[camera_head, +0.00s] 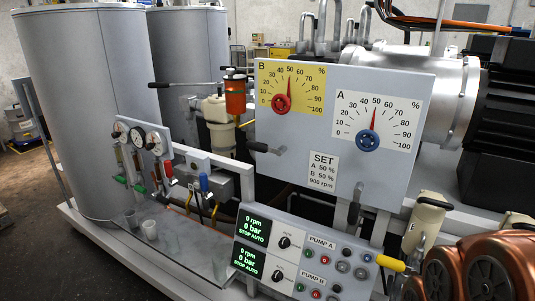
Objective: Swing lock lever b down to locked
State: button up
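A grey panel (300,125) carries a yellow B scale (291,87) with a red knob (281,103) and a white A scale (376,121) with a blue knob (367,141). Both red pointers stand near 50. Below the B scale, a short lever with a black grip (259,147), apparently lock lever b, sticks out roughly level to the left. Below the A scale, a similar lever (356,195) hangs downward. No label on either lever is readable. My gripper is not in view.
A control box (300,260) with two displays reading 0 rpm, 0 bar stands below. A yellow-ended handle (390,263) sticks out at its right. Gauges (138,137), two cups (149,229) and large drums (85,110) are left. Copper-coloured rounded parts fill the lower right.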

aim_at(250, 145)
jog(key=u, duration=0.4)
jog(key=k, duration=0.6)
jog(key=u, duration=1.05)
jog(key=k, duration=0.7)
jog(key=u, duration=0.2)
jog(key=i, duration=1.3)
jog(key=z, duration=0.5)
